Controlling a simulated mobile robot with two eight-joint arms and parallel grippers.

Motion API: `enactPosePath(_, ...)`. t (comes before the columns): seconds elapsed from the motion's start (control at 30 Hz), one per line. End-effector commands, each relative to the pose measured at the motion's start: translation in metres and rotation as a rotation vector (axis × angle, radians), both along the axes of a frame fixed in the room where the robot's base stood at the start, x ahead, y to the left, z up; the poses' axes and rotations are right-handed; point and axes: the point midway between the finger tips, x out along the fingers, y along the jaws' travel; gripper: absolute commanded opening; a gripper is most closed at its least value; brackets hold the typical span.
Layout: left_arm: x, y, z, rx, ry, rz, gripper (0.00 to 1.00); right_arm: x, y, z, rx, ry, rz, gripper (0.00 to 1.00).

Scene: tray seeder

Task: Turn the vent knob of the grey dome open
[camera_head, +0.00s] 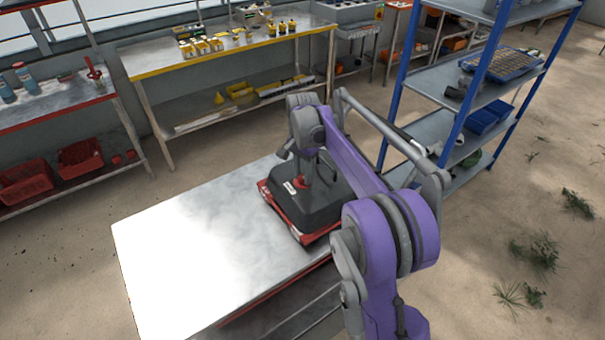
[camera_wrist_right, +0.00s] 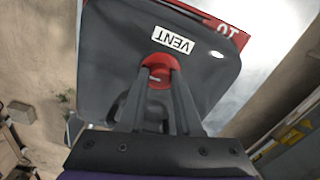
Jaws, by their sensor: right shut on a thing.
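The grey dome (camera_head: 319,208) sits on a red tray (camera_head: 284,214) at the right end of the metal table. In the right wrist view the dome (camera_wrist_right: 110,60) fills the upper middle, with a white VENT label (camera_wrist_right: 174,41) beside the red vent knob (camera_wrist_right: 158,68). My right gripper (camera_wrist_right: 157,82) is above the dome with its two fingers shut on the vent knob. My left gripper is not in view.
The metal table (camera_head: 190,245) is bare to the left of the dome. A blue shelf rack (camera_head: 480,90) stands close on the right. A yellow-edged bench (camera_head: 220,60) and a red-edged shelf (camera_head: 60,115) stand behind.

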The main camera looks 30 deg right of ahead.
Motion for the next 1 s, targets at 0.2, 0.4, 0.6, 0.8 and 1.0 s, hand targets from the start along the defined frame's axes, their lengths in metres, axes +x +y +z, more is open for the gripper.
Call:
enactPosePath(0.2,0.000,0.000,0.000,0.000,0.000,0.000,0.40,0.000,0.000,0.000,0.000,0.000,0.000,0.00)
enactPosePath(0.4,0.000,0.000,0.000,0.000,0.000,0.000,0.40,0.000,0.000,0.000,0.000,0.000,0.000,0.55)
enactPosePath(0.6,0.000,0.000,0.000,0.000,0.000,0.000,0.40,0.000,0.000,0.000,0.000,0.000,0.001,0.64)
enactPosePath(0.8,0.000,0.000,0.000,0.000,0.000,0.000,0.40,0.000,0.000,0.003,0.000,0.000,0.001,0.64)
enactPosePath(1.0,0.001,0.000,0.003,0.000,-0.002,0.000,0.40,0.000,0.000,0.033,0.000,0.000,0.000,0.64)
